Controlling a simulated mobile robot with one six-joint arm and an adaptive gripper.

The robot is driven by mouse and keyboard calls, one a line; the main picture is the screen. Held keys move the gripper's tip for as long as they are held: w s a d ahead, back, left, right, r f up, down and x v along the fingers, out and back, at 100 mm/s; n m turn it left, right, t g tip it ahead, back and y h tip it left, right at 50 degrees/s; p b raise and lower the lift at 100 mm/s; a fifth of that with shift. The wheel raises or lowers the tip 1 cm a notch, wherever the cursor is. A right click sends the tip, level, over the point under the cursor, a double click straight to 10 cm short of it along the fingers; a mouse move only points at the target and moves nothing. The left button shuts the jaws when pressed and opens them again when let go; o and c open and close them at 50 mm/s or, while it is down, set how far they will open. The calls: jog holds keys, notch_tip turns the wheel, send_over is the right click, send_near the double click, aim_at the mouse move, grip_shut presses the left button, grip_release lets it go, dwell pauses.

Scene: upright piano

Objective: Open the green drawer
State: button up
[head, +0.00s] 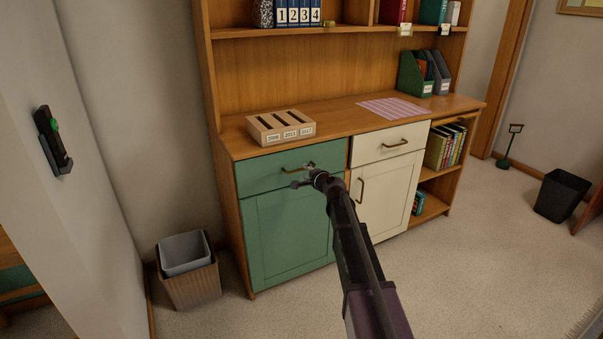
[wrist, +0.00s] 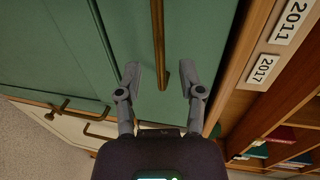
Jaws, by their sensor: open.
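The green drawer (head: 262,173) is at the top of the cabinet's left side in the head view and looks closed. Its front also fills the middle of the wrist view (wrist: 205,35). A brass bar handle (head: 291,170) is on it. In the wrist view the handle (wrist: 157,35) runs from the top edge down to between my fingers, where its near end shows. My gripper (head: 304,176) is open at the drawer front, by the handle's right part. In the wrist view my gripper (wrist: 160,78) has one finger on each side of the handle, with gaps on both sides.
Below is a green door (head: 290,235). Right are a cream drawer (head: 390,143) and cream door (head: 381,195) with brass handles. A wooden organizer (head: 281,127) stands on the countertop above. The carpet in front is clear.

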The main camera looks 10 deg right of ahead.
aim_at(301, 170)
jog(key=shift+b+x, duration=0.35)
jog(key=shift+x, duration=1.75)
grip_shut()
